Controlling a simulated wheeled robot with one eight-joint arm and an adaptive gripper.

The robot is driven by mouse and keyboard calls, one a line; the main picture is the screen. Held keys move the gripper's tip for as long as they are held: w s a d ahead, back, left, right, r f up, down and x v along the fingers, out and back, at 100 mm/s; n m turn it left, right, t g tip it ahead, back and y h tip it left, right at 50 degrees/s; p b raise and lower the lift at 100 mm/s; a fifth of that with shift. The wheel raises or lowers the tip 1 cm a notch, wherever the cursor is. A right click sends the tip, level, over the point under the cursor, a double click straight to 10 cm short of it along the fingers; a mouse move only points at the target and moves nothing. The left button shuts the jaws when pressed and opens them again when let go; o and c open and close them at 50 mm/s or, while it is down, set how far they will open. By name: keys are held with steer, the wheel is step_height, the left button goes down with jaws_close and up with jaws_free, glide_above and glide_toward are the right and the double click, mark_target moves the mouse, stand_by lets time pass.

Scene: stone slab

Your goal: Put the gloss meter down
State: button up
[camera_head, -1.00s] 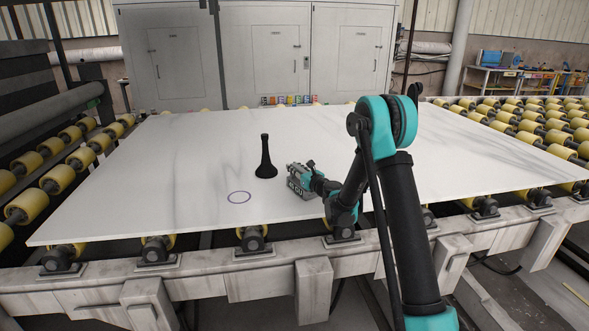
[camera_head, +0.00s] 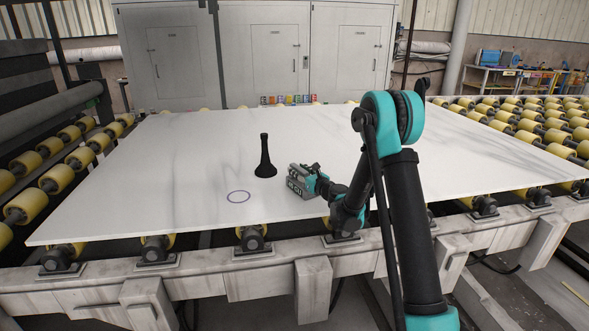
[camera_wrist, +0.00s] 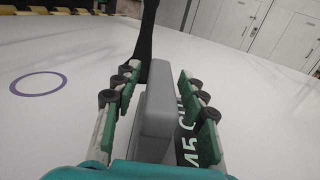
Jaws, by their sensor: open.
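The gloss meter (camera_head: 298,181), a grey block with lettering on its side, appears to stand on the white stone slab (camera_head: 120,190), right of the black stand-like object. In the wrist view the meter (camera_wrist: 157,112) lies between the green-padded fingers of my gripper (camera_wrist: 158,75). The fingers are spread, with a visible gap on the left; contact on the right is hard to tell. In the head view my gripper (camera_head: 313,180) is at the meter's right side. The meter's lower part is partly hidden in the wrist view.
A black upright object with a flared base (camera_head: 265,160) stands close behind and left of the meter. A purple ring (camera_head: 239,197) is marked on bare slab to the left. Yellow rollers (camera_head: 60,178) flank the slab. Much of the slab is clear.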

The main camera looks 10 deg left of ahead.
mark_target(307, 175)
steer(key=shift+n, duration=0.3)
steer(key=v, duration=0.8)
steer(key=shift+s+d+r, duration=0.1)
steer(key=shift+s+d, duration=0.15)
steer(key=shift+s, duration=0.1)
steer(key=s+d+n+g+h, duration=0.2)
steer(key=s+d+n+g, duration=0.1)
steer(key=s+n, duration=0.4)
steer(key=s+d+n+g+h, duration=0.1)
steer(key=s+d+n+g, duration=0.15)
steer(key=s+n, duration=0.55)
steer(key=s+d+f+n+g+h, duration=0.1)
steer(key=s+d+f+n+h, duration=0.1)
steer(key=s+d, duration=0.4)
steer(key=s+d+f+n+g+h, duration=0.1)
steer(key=s+d+f+n+h, duration=0.2)
steer(key=s+d+n, duration=0.3)
steer(key=s+d+f+n+g+h, duration=0.2)
steer(key=s+d, duration=0.5)
steer(key=s, duration=0.4)
steer(key=shift+s+d+f+n+h, duration=0.25)
steer(key=shift+d+f+n+h, duration=0.15)
steer(key=shift+n+h, duration=0.6)
steer(key=shift+a, duration=0.1)
